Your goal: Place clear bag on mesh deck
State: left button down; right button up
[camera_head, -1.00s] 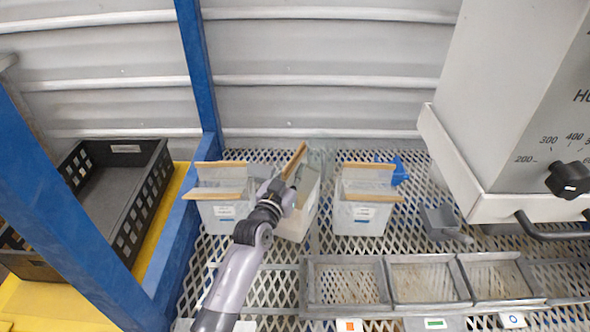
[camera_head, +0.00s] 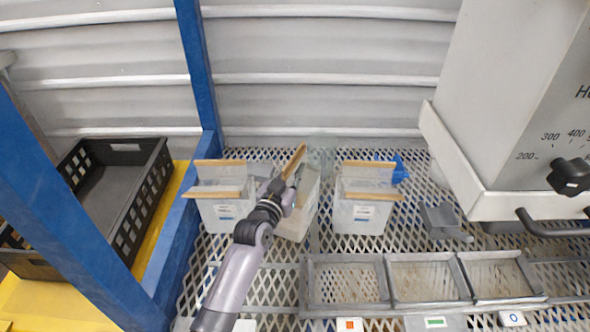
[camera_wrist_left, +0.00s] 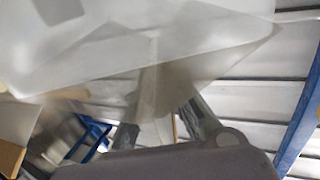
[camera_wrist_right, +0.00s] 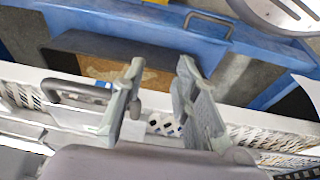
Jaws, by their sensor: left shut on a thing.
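A clear bag (camera_head: 301,208) with a wooden-coloured top strip is tilted on or just above the mesh deck (camera_head: 254,275), between two other bags; I cannot tell whether its base touches. My left gripper (camera_head: 281,190) is shut on this bag near its top. In the left wrist view the cloudy bag (camera_wrist_left: 150,50) fills the upper part, against the left gripper (camera_wrist_left: 178,115). A left bag (camera_head: 226,213) and a right bag (camera_head: 362,215) stand upright on the deck with paired strips. My right gripper (camera_wrist_right: 155,95) shows only in its own wrist view, open and empty.
A row of metal trays (camera_head: 347,282) lies in front of the bags. A grey scoop (camera_head: 442,222) and a blue item (camera_head: 398,168) are to the right, near the hopper (camera_head: 500,120). A black crate (camera_head: 125,215) stands left beyond a blue post (camera_head: 200,75).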

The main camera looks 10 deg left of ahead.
pick_arm(q)
jog(key=shift+f, duration=0.1)
pick_arm(e)
jog(key=shift+s+r, duration=0.1)
jog(key=shift+r, duration=0.3)
pick_arm(q)
jog(key=shift+f, duration=0.1)
pick_arm(e)
jog(key=shift+r, duration=0.25)
pick_arm(q)
jog(key=c, duration=1.6)
grip_release()
pick_arm(e)
jog(key=shift+d, duration=0.1)
pick_arm(q)
jog(key=shift+f, duration=0.2)
pick_arm(e)
jog(key=shift+s, duration=0.15)
pick_arm(q)
jog(key=s+a, duration=0.2)
jog(key=s, duration=0.9)
jog(key=shift+s+a+r, duration=0.15)
jog(key=shift+s, duration=0.25)
